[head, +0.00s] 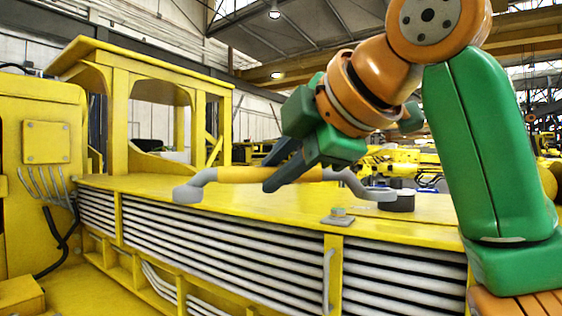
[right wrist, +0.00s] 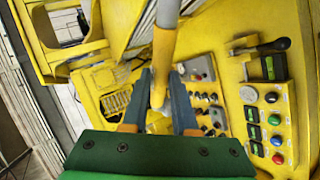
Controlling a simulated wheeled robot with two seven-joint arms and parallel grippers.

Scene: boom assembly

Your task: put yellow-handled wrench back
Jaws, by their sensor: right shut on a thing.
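The yellow-handled wrench (head: 235,174) has a yellow grip and bent grey ends. It lies roughly level across the head view, in front of or over the yellow machine's top; the exact gap cannot be told. My right gripper (head: 282,177) is shut on the yellow handle near its middle, reaching down from the upper right. In the right wrist view the wrench's yellow handle (right wrist: 162,62) passes between the two dark fingers of my right gripper (right wrist: 160,85), with a grey end (right wrist: 167,12) at the top edge. My left gripper is not in view.
The yellow machine's flat top (head: 450,208) carries a black round piece (head: 402,201) and a small grey latch (head: 338,217). A yellow cab frame (head: 118,125) rises at left. The right wrist view shows a control panel (right wrist: 285,92) with coloured buttons.

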